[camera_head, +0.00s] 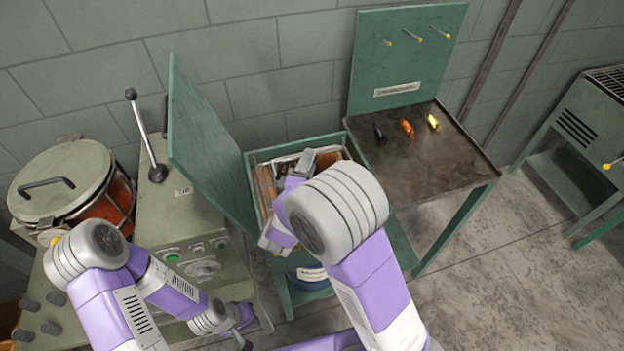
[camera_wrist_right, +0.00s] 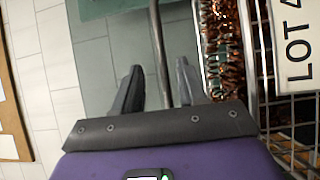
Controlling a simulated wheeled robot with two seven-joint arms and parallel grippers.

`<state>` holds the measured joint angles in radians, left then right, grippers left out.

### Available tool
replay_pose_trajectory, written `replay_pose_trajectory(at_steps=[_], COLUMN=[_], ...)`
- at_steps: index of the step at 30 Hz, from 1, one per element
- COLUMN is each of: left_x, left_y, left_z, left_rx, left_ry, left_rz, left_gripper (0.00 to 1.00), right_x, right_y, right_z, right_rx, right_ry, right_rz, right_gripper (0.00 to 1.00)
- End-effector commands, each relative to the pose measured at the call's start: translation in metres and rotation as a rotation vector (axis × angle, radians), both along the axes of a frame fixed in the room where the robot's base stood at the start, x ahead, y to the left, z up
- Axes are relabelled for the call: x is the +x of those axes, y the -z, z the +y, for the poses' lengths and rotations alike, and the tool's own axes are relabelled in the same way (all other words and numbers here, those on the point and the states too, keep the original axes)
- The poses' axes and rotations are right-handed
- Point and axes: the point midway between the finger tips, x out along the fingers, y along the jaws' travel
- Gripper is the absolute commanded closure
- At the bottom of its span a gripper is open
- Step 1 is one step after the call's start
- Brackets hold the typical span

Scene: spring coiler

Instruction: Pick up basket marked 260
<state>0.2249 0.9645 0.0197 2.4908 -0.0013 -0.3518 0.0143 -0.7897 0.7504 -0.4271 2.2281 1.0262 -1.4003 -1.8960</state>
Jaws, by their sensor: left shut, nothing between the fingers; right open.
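My right gripper (camera_wrist_right: 160,66) is open. In the right wrist view a thin dark metal bar (camera_wrist_right: 157,35) runs between its two fingers; I cannot tell whether they touch it. Right beside it is a wire basket (camera_wrist_right: 247,60) of copper-coloured coils, with a white label (camera_wrist_right: 296,45) reading "LOT 4", cut off by the frame edge. No 260 mark is legible. In the head view my right arm reaches into the green bin (camera_head: 398,243), hiding much of its contents. My left gripper (camera_head: 243,332) is shut and empty, low beside the grey machine.
A green panel (camera_head: 208,150) stands upright at the bin's left. A dark-topped table (camera_head: 430,165) on the right holds three small coloured items (camera_head: 407,128). A grey machine (camera_head: 190,215) with a lever and a lidded drum (camera_head: 65,185) stand left.

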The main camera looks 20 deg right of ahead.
Motion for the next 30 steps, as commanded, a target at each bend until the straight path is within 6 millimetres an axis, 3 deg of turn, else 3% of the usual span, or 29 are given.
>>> replay_pose_trajectory(at_steps=[12,20,28,30], left_x=[0.0,0.0,0.0,0.0], left_y=[0.02,0.02,0.02,0.02], left_z=[0.0,0.0,0.0,0.0], left_rx=[0.0,0.0,0.0,0.0], left_ry=[0.0,0.0,0.0,0.0], left_rz=[0.0,0.0,0.0,0.0], left_gripper=[1.0,1.0,1.0,1.0], right_x=[0.045,0.047,0.047,0.047], right_y=[0.005,0.003,0.003,0.003], right_z=[-0.03,-0.031,-0.031,-0.031], right_rx=[0.002,0.0,0.0,0.001], right_ry=[0.002,0.0,0.0,0.0], right_rz=[-0.001,0.0,0.0,-0.001], right_gripper=[0.59,0.59,0.99,1.0])
